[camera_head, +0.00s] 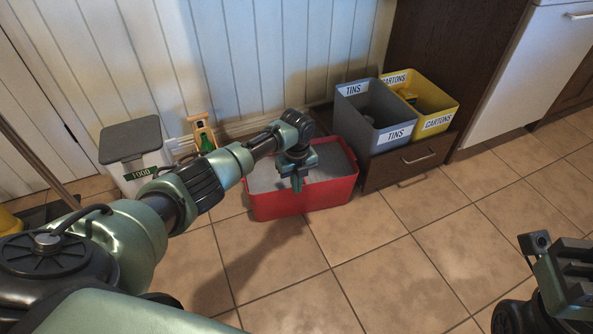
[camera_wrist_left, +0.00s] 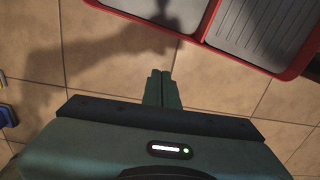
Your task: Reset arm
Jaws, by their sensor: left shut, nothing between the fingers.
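My left arm reaches in from the left in the head view. My left gripper (camera_head: 297,182) points down in front of the red tray (camera_head: 308,197), overlapping its near side in the picture. In the left wrist view its two fingers (camera_wrist_left: 161,88) are together, with nothing between them and floor tiles beyond. The red tray also shows at the top of the left wrist view (camera_wrist_left: 190,38), with grey compartments inside. Part of my right arm shows at the lower right of the head view; I cannot make out whether its gripper is open or shut.
A grey TINS bin (camera_head: 372,118) and a yellow CARTONS bin (camera_head: 437,106) stand on a low brown drawer unit (camera_head: 408,163) right of the tray. A white bin with a grey lid (camera_head: 130,141) stands at left. The tiled floor (camera_head: 390,270) in front is clear.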

